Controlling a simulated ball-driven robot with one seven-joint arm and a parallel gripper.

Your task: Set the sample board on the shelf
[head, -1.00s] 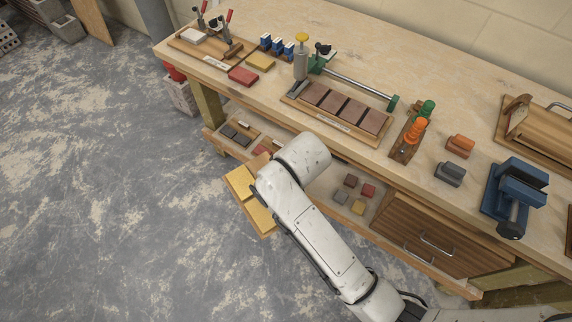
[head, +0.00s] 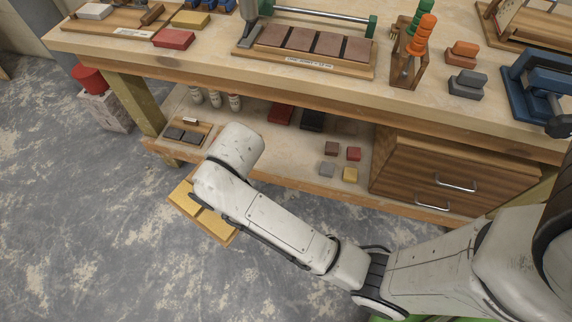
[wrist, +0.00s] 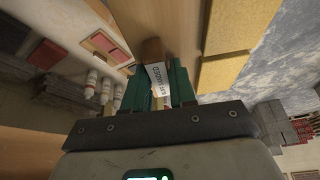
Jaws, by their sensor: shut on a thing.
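The sample board (head: 236,238) is a wooden board with yellow tiles (head: 207,219); in the head view it is partly hidden behind my arm. It is off the bench, over the floor in front of the shelf's left part. In the wrist view, my gripper (wrist: 157,88) has its green fingers shut on the board's (wrist: 190,25) near end, around a wooden block with a white label. The yellow tiles (wrist: 225,70) lie to the right. The shelf (head: 300,158) is the lower level of the workbench. In the head view my fingers are hidden behind the arm.
The shelf's left end holds a small board with dark tiles (head: 183,135) and white bottles (head: 215,99). Small coloured blocks (head: 340,163) lie farther right, beside a wooden drawer unit (head: 450,180). Part of the shelf between them is bare. The bench top (head: 200,58) overhangs it.

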